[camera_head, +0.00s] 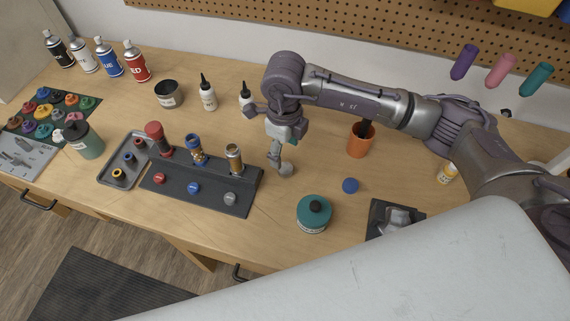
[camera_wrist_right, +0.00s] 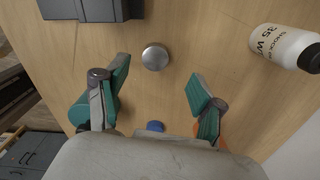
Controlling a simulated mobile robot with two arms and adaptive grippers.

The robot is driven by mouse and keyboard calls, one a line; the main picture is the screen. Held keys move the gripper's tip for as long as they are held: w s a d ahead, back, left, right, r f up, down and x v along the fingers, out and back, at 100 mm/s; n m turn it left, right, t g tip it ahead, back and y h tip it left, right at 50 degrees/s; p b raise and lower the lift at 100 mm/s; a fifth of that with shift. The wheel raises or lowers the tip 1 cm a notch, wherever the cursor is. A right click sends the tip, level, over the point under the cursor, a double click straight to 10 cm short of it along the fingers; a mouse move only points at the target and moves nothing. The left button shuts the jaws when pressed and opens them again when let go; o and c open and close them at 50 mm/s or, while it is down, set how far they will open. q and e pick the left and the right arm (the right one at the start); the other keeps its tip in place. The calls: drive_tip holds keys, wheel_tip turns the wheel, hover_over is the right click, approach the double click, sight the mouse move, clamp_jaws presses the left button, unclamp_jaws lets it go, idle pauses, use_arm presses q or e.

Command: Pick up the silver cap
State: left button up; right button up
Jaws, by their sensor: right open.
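The silver cap (camera_wrist_right: 155,57) is a small round metal disc lying on the wooden table in the right wrist view. It sits between and slightly beyond the fingertips of my right gripper (camera_wrist_right: 160,75), which is open and empty, with teal pads apart on either side. In the head view my right gripper (camera_head: 281,158) points down at the table, just right of the dark shock stand (camera_head: 215,191). There I cannot clearly tell the cap from the gripper's fingers. My left gripper is not in view.
A blue cap (camera_head: 350,185) and a teal round jar (camera_head: 314,214) stand to the right of the stand. An orange cup (camera_head: 360,140) is behind. Table around the silver cap is clear.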

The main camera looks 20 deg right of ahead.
sight(284, 167)
wheel_tip(284, 167, down, 2)
drive_tip(key=shift+s+a+f+p, duration=0.1)
drive_tip(key=shift+s+a+p, duration=0.05)
drive_tip(key=shift+p, duration=0.7)
wheel_tip(284, 167, down, 2)
drive_tip(key=shift+s+f+p, duration=0.1)
drive_tip(key=shift+f+p, duration=0.15)
drive_tip(key=shift+p, duration=0.25)
drive_tip(key=shift+f, duration=0.55)
drive_tip(key=c, duration=0.8)
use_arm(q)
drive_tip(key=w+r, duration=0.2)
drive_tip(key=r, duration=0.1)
